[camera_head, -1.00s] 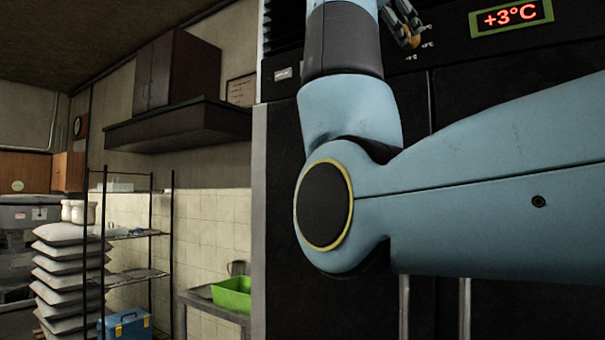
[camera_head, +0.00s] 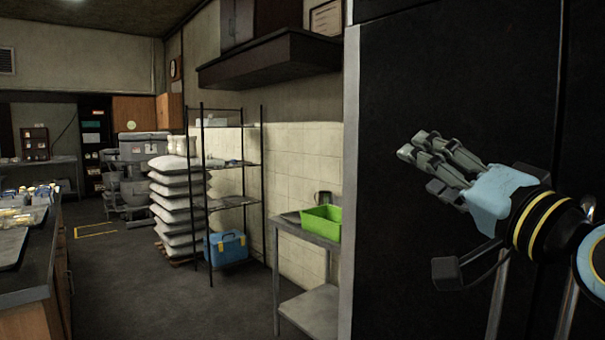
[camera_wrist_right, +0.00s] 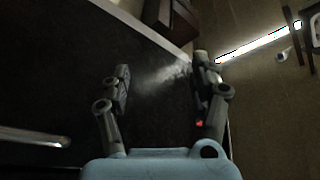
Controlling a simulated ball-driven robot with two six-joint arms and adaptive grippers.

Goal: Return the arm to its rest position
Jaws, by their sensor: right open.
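My right gripper (camera_head: 428,205) is at the right of the head view, in front of a tall black cabinet (camera_head: 440,80). Its fingers point left and it holds nothing. In the right wrist view the two fingers of the right gripper (camera_wrist_right: 160,85) stand wide apart, with nothing between them. The blue wrist and part of my right arm show at the right edge of the head view. My left gripper is not in view.
Left of the cabinet stands a metal table with a green bin (camera_head: 321,223). Behind it are a wire shelf (camera_head: 232,165), a blue cooler (camera_head: 228,246) and stacked white sacks (camera_head: 172,205). A counter (camera_head: 30,270) is at far left. The floor (camera_head: 170,300) between is clear.

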